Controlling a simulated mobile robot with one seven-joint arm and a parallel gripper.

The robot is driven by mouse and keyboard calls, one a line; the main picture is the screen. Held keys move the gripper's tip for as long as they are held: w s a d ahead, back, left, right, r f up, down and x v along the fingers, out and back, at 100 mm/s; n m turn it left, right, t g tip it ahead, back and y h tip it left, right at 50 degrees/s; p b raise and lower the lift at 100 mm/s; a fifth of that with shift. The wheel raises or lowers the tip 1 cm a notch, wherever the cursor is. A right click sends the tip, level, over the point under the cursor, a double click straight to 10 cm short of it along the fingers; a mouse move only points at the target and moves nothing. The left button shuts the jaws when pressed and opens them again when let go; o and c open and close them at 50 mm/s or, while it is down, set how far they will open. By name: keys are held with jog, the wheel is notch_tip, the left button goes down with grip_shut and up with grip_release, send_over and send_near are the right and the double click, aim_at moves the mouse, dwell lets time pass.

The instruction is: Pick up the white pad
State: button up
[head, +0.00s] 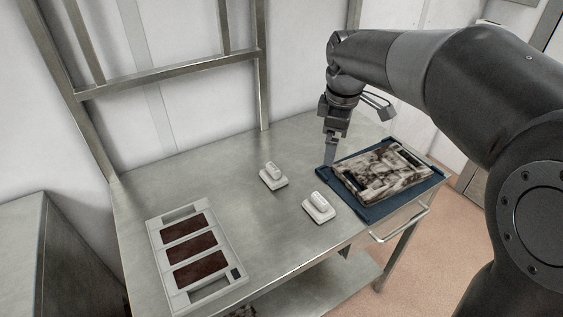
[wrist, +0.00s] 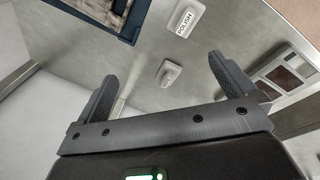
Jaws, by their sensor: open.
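Two white pads, each a block with a raised grip on top, sit upright on the steel table. In the head view, one pad (head: 273,176) is farther back and the other pad (head: 319,208) is nearer the front edge. In the wrist view, one pad (wrist: 184,19) reads "POLISH" and the other pad (wrist: 170,73) appears between the fingers, its lettering not legible. My gripper (head: 331,152) is open and empty, above the table at the blue mat's back left corner, apart from both pads. Its fingers also show in the wrist view (wrist: 162,70).
A blue mat (head: 366,217) on the right bears a mottled mould plate (head: 381,172). A pale tray (head: 236,257) with dark brown panels lies at the front left. A metal frame (head: 170,73) stands along the back. Bare table lies between tray and pads.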

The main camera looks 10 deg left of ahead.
jog(key=w+a+f+n+g, duration=0.1)
jog(key=w+a+f+n, duration=0.4)
jog(key=a, duration=0.4)
jog(key=n+g, duration=0.1)
jog(key=n, duration=0.4)
send_over(273, 167)
jog(key=f, duration=0.5)
jog(key=shift+w+d, duration=0.3)
jog(key=shift+w, duration=0.1)
jog(key=f, duration=0.5)
jog(key=shift+a, duration=0.4)
jog(key=shift+s+d+f, duration=0.1)
jog(key=shift+s+f, duration=0.05)
jog(key=shift+f, duration=1.45)
jog(key=shift+s+d+f, duration=0.1)
jog(key=shift+s+f, duration=0.05)
jog(key=shift+f, duration=1.4)
jog(key=c, duration=1)
jog(key=shift+r, duration=0.1)
